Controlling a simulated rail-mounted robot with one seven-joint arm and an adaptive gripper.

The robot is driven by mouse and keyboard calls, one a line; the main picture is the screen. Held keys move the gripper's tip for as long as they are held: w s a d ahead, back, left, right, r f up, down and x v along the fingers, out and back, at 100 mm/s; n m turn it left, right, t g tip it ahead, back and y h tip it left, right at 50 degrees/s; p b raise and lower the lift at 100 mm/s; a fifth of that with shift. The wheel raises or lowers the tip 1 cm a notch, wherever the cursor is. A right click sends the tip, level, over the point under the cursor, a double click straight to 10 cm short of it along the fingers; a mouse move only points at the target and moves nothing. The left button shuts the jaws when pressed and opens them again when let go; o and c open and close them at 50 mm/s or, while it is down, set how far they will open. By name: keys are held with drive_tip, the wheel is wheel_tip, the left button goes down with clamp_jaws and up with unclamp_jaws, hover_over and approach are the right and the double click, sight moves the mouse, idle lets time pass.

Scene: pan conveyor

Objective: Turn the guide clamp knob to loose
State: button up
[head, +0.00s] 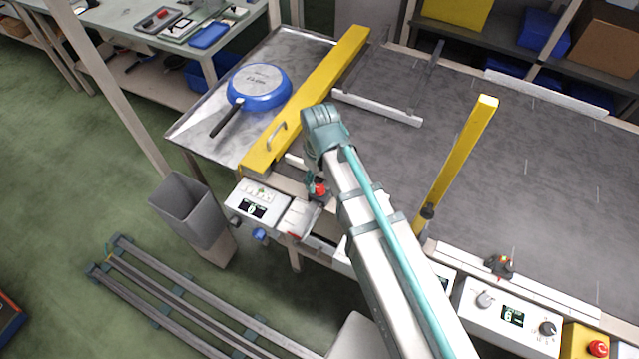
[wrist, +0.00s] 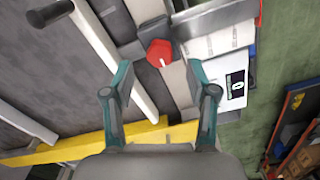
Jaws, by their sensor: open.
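A red clamp knob (wrist: 160,52) shows in the wrist view just beyond the fingertips of my gripper (wrist: 160,76), roughly centred between them. My gripper is open and empty, with one teal finger on each side. The knob sits on a grey clamp body at the conveyor's edge. A second red-and-black clamp (head: 500,265) stands farther right on the conveyor rail.
A yellow bar with a handle (head: 318,98) crosses the conveyor, and a yellow post (head: 458,160) stands right of my arm. A blue pan (head: 262,88) lies on the left end. A control box (head: 258,205) and grey bin (head: 188,208) are nearby.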

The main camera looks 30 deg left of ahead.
sight(320, 188)
wheel_tip(320, 188, up, 8)
drive_tip(key=shift+r, duration=0.2)
drive_tip(key=shift+f, duration=0.15)
idle(0.4)
wheel_tip(320, 188, down, 12)
drive_tip(key=shift+r, duration=0.1)
idle(0.5)
idle(0.3)
